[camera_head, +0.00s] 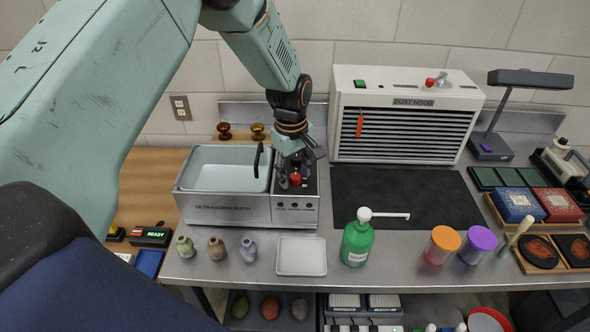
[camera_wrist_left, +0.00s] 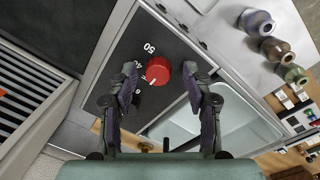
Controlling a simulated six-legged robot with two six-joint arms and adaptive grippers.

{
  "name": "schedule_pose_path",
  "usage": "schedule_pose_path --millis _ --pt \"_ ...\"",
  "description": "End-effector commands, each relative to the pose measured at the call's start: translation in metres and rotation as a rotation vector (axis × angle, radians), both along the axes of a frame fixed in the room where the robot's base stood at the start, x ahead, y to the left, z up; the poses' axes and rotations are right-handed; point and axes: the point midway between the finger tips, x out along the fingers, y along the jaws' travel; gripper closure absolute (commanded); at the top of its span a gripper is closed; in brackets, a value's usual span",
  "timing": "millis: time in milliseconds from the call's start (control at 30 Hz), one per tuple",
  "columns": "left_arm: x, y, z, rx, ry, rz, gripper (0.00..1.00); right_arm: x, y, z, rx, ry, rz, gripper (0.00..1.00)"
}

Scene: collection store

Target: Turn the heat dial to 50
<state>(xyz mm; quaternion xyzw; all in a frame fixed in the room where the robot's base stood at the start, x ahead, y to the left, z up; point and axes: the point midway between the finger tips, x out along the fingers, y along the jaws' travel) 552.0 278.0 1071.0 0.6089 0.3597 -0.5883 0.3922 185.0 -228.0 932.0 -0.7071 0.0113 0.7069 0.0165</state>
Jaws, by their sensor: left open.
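The red heat dial (camera_head: 295,179) sits on the dark panel at the right end of the ultrasonic bath (camera_head: 222,208). In the left wrist view the dial (camera_wrist_left: 158,70) shows a pale pointer mark facing the printed numbers. A "50" (camera_wrist_left: 150,47) is readable; the other marks are small and partly hidden by a finger. The mark points away from the 50, to its lower-left side. My left gripper (camera_head: 292,172) is over the dial, pointing down. Its open fingers stand on either side of the dial, with gaps visible in the left wrist view. My right gripper is not in view.
The dust hood (camera_head: 404,118) is behind and right. Small vases (camera_head: 217,248), a white tray (camera_head: 301,256) and a green bottle (camera_head: 357,240) stand in front. The dark mat (camera_head: 400,190) is mostly clear.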

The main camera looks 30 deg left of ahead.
Motion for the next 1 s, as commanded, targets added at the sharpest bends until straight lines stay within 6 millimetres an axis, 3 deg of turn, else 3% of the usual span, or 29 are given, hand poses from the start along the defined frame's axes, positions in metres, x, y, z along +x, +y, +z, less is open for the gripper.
schedule_pose_path --millis 200,800,1000 --pt "0.0021 -0.0001 -0.0005 0.000 -0.001 0.000 0.50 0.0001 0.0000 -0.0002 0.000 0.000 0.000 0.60" --pt "0.0022 0.0005 -0.0003 0.001 0.000 0.000 1.00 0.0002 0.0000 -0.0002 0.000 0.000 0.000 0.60" --pt "0.0022 0.0007 -0.0002 0.001 -0.001 -0.005 1.00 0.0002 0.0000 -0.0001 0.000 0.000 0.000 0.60"
